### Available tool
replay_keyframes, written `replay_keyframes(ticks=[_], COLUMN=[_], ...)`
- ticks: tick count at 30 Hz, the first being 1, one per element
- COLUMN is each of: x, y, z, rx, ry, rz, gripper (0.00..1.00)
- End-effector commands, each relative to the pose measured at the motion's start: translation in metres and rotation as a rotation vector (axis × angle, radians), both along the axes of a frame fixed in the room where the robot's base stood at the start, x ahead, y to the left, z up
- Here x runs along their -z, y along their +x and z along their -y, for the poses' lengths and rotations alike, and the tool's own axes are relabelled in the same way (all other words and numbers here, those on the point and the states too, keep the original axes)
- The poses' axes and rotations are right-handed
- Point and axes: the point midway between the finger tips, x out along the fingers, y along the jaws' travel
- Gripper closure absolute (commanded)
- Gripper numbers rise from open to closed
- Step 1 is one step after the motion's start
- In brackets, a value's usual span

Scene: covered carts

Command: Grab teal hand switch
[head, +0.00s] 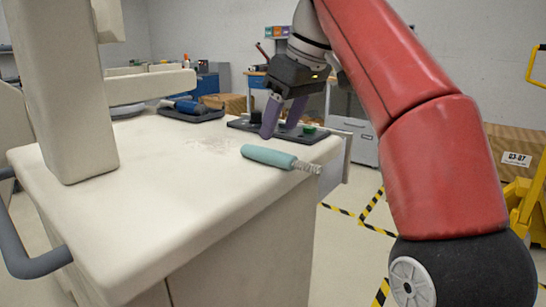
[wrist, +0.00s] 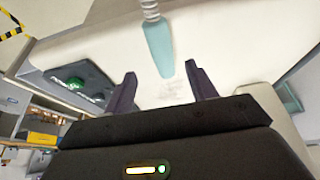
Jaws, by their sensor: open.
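The teal hand switch (head: 270,156) lies on the white cart top near its right edge, with a pale coiled cord at its right end. In the wrist view the teal hand switch (wrist: 158,47) points toward my gripper, its rounded end showing between the fingertips. My gripper (head: 281,127) is open and empty, pointing down beyond the switch in the head view, apart from it. The wrist view also shows my gripper (wrist: 160,71) with both dark fingers spread.
A dark panel with a green button (head: 309,129) lies on the cart top (head: 150,205) behind the switch, close to my fingers. A dark tray with a blue item (head: 188,106) is farther back. A white column (head: 70,90) stands at left. The front cart top is clear.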

Motion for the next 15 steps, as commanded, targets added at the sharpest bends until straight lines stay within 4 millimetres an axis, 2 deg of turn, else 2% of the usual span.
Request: replay_keyframes(ticks=[5,15], x=[0.007,0.047], y=[0.000,0.002], z=[-0.001,-0.009], rx=[0.001,0.001], ry=[-0.001,0.000], rz=[0.000,-0.002], gripper=[0.44,0.44])
